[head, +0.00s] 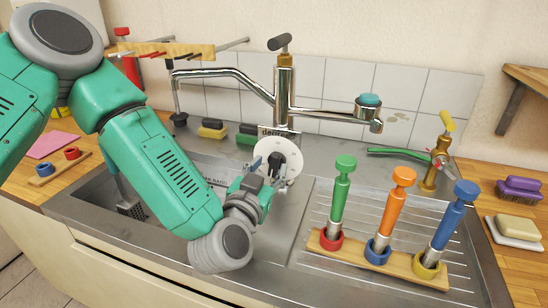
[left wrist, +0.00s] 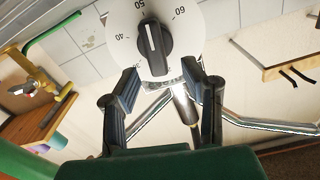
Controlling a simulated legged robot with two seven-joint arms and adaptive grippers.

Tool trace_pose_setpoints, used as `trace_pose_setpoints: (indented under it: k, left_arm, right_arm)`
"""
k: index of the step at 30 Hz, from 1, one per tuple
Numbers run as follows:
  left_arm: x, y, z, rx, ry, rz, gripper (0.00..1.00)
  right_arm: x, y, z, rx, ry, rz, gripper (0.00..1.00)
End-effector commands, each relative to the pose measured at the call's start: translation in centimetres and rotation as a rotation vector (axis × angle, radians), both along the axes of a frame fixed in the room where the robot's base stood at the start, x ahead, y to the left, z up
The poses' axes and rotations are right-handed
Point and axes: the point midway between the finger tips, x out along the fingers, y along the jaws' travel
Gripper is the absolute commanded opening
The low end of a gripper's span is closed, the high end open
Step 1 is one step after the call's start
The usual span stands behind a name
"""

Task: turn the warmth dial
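The warmth dial (head: 289,155) is a round white plate below the tap, under a label of which "degree" can be read. In the left wrist view the dial plate (left wrist: 190,22) shows 40, 50 and 60. Its black knob (left wrist: 153,48) has a white line pointing close to 50. My left gripper (head: 265,168) is in front of the dial and partly hides it. In the left wrist view the gripper's fingers (left wrist: 160,72) are spread, one on each side of the knob's lower end. I see no clear contact with the knob. My right gripper is out of view.
The brass and chrome tap (head: 285,90) rises behind the dial. A wooden rack (head: 380,262) with green, orange and blue handled tools stands on the drainer at the right. A green hose (head: 395,152) and small brass tap (head: 436,165) are behind it. The sink (head: 110,205) lies left.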

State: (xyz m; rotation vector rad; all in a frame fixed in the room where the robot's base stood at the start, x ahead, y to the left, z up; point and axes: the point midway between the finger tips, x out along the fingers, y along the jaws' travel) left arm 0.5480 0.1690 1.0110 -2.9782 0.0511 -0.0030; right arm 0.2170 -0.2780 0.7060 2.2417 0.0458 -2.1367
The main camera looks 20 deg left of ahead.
Motion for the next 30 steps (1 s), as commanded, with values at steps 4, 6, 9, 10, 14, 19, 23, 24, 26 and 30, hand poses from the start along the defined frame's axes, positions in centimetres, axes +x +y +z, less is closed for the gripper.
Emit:
trace_pose_setpoints:
  k: [4,6,9,10,14,19,23,24,26,30]
  left_arm:
    - [2.3,0.1,0.0,0.0,-0.001,0.002,0.38]
    - [3.1,0.2,-0.1,-0.002,0.001,0.002,0.38]
    - [3.7,0.2,-0.1,-0.002,0.001,0.001,0.38]
    - [3.8,0.2,-0.1,-0.003,0.001,0.001,0.38]
    - [4.2,0.2,-0.1,-0.003,0.001,0.0,0.38]
    - [4.1,0.1,-0.1,-0.002,0.002,0.001,0.38]
    - [4.1,0.1,-0.1,0.0,0.002,0.002,0.05]
    - [4.1,0.1,-0.1,0.0,0.001,0.003,0.04]
    - [4.1,0.2,-0.1,-0.001,0.002,0.002,0.04]
    - [4.1,0.1,-0.1,-0.001,0.001,0.001,0.04]
  right_arm:
    - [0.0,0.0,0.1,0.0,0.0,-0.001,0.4]
    - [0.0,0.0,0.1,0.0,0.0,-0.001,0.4]
    - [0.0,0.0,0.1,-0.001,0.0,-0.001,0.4]
    - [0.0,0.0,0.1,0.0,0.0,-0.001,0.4]
    - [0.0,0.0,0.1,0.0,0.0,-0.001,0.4]
    - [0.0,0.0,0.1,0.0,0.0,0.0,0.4]
    - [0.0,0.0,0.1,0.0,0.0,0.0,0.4]
    - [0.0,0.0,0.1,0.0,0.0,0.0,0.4]
    - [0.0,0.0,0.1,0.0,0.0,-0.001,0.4]
    - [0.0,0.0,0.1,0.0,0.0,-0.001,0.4]
